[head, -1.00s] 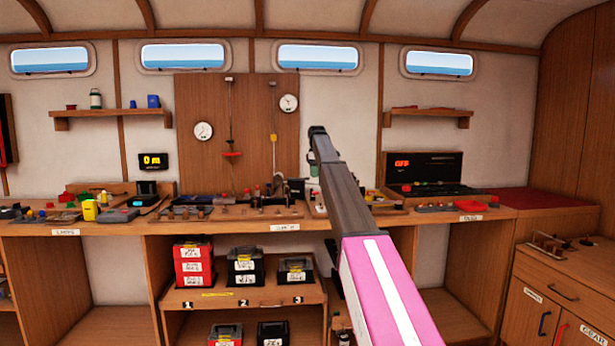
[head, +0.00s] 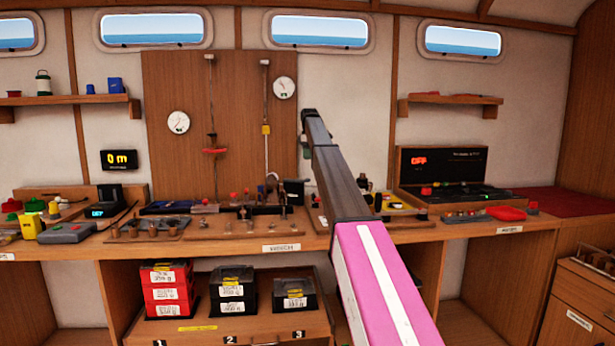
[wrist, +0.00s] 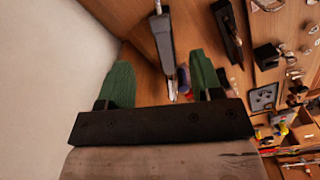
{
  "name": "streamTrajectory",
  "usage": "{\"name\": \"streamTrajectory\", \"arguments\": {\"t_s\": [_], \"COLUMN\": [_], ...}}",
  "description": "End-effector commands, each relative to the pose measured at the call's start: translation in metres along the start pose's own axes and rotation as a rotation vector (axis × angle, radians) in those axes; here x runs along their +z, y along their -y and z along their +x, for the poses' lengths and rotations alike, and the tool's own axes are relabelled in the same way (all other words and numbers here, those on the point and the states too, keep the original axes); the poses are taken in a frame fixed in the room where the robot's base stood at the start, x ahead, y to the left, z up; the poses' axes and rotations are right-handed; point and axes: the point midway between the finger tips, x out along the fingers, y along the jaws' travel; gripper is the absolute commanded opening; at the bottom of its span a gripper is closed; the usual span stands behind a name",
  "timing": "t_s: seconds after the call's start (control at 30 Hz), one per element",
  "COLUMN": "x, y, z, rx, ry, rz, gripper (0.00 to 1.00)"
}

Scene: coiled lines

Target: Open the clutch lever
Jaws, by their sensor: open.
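My gripper (wrist: 159,66) is open in the wrist view, its two green fingers apart with nothing gripped. A dark grey bar (wrist: 164,42) and a slim metal piece (wrist: 172,88) show between and beyond the fingers, with no visible contact. I cannot tell whether either is the clutch lever. In the head view, the winch bench (head: 330,243) carries several small fittings, some with red knobs (head: 233,196); none can be singled out as the clutch lever. My arm crosses the middle of this view and hides part of the bench. My gripper is mostly hidden behind it.
An upright wooden board (head: 180,110) with dials stands behind the bench. An open black case (head: 440,175) lies to the right and a red mat (head: 580,202) beyond it. The air above the bench front is mostly clear.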

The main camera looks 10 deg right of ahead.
Motion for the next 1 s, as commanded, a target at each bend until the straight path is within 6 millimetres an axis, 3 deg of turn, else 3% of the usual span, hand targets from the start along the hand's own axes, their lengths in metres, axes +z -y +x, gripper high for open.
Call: {"name": "streamTrajectory", "arguments": {"t_s": [0.27,0.73,1.0], "x": [0.000,0.001,0.000], "y": [0.001,0.001,0.000], "z": [0.014,0.090,0.108], "rx": [-0.001,-0.001,0.001], "ry": [0.001,0.001,0.000], "rz": [0.000,0.000,0.000], "gripper": [0.60,0.60,0.60]}}
